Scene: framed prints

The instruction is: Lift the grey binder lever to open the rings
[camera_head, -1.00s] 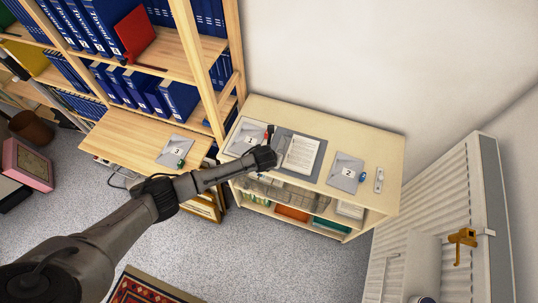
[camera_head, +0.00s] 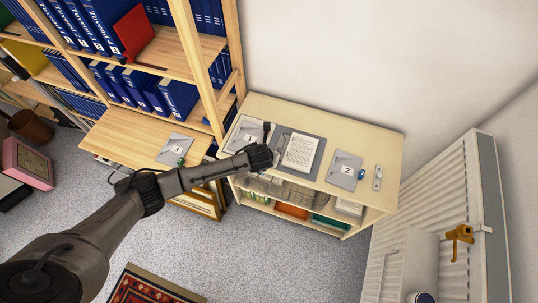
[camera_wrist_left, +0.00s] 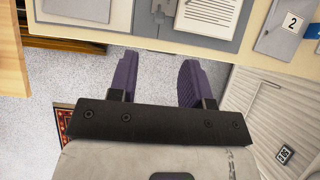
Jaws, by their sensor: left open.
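The grey binder (camera_head: 316,171) lies open on top of the low cream cabinet, with a printed page (camera_head: 302,152) on its right part. In the left wrist view the binder (camera_wrist_left: 173,32) shows at the top edge, cut off by the frame. A small metal part (camera_wrist_left: 158,8) shows there left of the page; I cannot tell if it is the lever. My left gripper (camera_head: 266,150) is at the binder's left side in the head view. In the wrist view its two purple fingers (camera_wrist_left: 158,82) are apart with nothing between them, pointing towards the cabinet's front edge. My right gripper is not in view.
Grey folders marked 1 (camera_head: 245,135) and 2 (camera_head: 345,170) flank the binder on the cabinet top (camera_head: 380,145). Folder 3 (camera_head: 174,150) lies on the wooden desk. A bookshelf (camera_head: 205,75) stands left, a white radiator (camera_head: 455,190) right.

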